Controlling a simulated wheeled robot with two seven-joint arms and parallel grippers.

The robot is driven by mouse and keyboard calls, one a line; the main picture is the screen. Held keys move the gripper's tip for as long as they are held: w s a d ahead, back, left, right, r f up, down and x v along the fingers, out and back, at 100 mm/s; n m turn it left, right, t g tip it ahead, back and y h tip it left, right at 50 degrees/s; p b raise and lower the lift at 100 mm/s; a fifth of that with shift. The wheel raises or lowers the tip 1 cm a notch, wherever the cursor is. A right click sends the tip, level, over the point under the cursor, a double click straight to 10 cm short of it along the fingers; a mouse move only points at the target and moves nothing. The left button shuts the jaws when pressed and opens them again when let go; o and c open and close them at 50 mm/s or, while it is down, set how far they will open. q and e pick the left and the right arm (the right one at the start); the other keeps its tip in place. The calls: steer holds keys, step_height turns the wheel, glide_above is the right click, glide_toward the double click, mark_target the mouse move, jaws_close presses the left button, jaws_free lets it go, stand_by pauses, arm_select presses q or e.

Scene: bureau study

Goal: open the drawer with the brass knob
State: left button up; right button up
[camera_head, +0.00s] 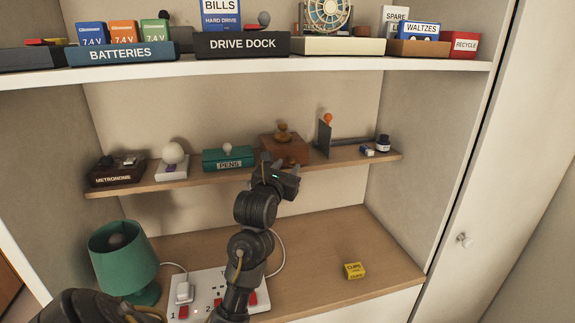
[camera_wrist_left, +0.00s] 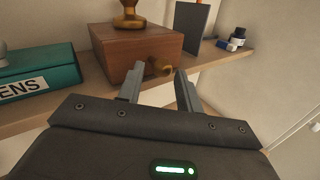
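A small brown wooden box (camera_head: 288,152) sits on the middle shelf, and it also shows in the wrist view (camera_wrist_left: 128,52). A brass knob (camera_wrist_left: 161,69) sticks out from its front face, which looks closed. In the head view the knob is hidden or too small to tell. My left gripper (camera_head: 281,165) is in front of the box. In the wrist view its two fingers (camera_wrist_left: 159,76) are apart and empty, and the knob shows between and just beyond their tips. I cannot tell whether they touch it. My right gripper is not in view.
A stamp (camera_wrist_left: 128,14) stands on the box. The green PENS box (camera_head: 228,159) is to its left, a dark bookend (camera_head: 323,139) and ink bottle (camera_head: 383,143) to its right. Below are a lamp (camera_head: 123,258), a power strip (camera_head: 205,288) and a yellow clips box (camera_head: 354,270).

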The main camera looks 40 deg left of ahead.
arm_select(q)
steer(key=shift+x, duration=0.8)
steer(key=shift+d, duration=0.1)
steer(key=shift+c, duration=0.2)
